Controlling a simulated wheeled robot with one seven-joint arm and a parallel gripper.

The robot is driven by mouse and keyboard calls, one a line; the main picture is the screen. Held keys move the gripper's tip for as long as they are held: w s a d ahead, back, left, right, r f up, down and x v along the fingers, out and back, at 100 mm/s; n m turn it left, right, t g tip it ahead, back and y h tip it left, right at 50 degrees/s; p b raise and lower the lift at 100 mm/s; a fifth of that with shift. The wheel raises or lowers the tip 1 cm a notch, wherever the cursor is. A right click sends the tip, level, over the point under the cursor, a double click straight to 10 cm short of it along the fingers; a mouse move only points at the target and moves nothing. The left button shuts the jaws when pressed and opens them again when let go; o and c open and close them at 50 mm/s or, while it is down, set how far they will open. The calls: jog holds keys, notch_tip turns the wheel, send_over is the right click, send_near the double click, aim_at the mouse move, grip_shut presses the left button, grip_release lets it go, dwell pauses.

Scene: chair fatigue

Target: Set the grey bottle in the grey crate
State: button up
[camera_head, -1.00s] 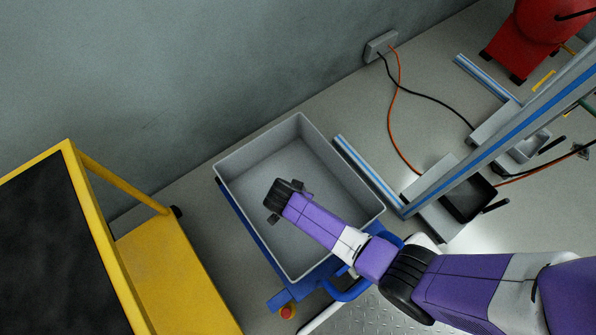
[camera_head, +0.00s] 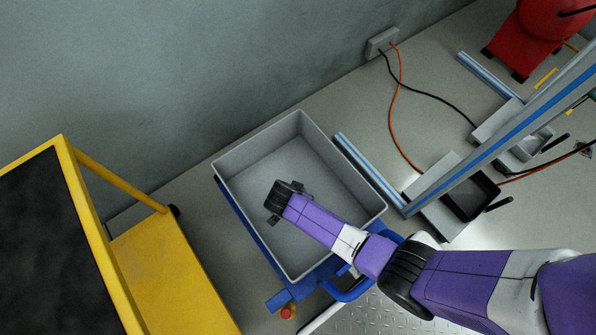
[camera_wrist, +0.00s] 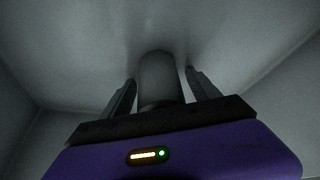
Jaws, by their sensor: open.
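The grey crate (camera_head: 226,187) sits in the middle of the head view, tilted in the picture. My gripper (camera_head: 286,203) is inside its outline, over the crate floor. In the wrist view, the grey bottle (camera_wrist: 160,78) stands between the two fingers of my gripper (camera_wrist: 162,88), with a gap showing on each side. The fingers are open. The pale crate floor and walls surround the bottle there. The bottle's far end is close to the floor, but I cannot tell its exact contact. In the head view, my gripper and arm hide the bottle.
The crate rests on a blue cart (camera_head: 247,228) with a red knob. A yellow cart (camera_head: 165,270) with a dark top stands at the left. A blue-striped rail (camera_head: 372,172) and cables lie right of the crate. A wall rises behind.

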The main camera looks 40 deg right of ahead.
jog(key=p+v, duration=0.6)
jog(key=v, duration=0.6)
jog(key=shift+r, duration=0.2)
jog(key=shift+w, duration=0.1)
